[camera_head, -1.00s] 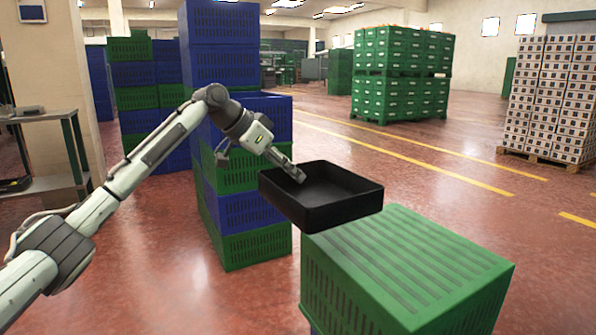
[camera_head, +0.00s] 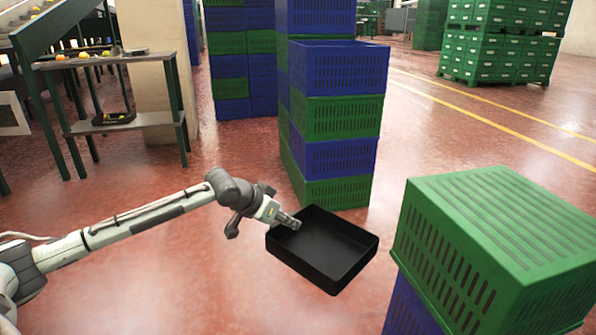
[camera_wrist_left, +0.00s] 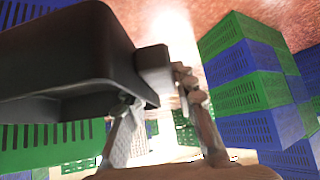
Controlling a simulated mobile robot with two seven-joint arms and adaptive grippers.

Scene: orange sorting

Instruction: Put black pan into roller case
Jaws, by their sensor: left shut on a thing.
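The black pan (camera_head: 322,252) is a square, shallow, open tray in the middle of the head view. The pan looks empty. I cannot make out a roller case for certain. My right gripper is not in view.
A stack of blue and green crates (camera_head: 335,125) stands just behind the pan. A green crate (camera_head: 500,235) on a blue one stands close on its right. A shelf table (camera_head: 130,120) with small fruit is at the back left. Open floor lies between.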

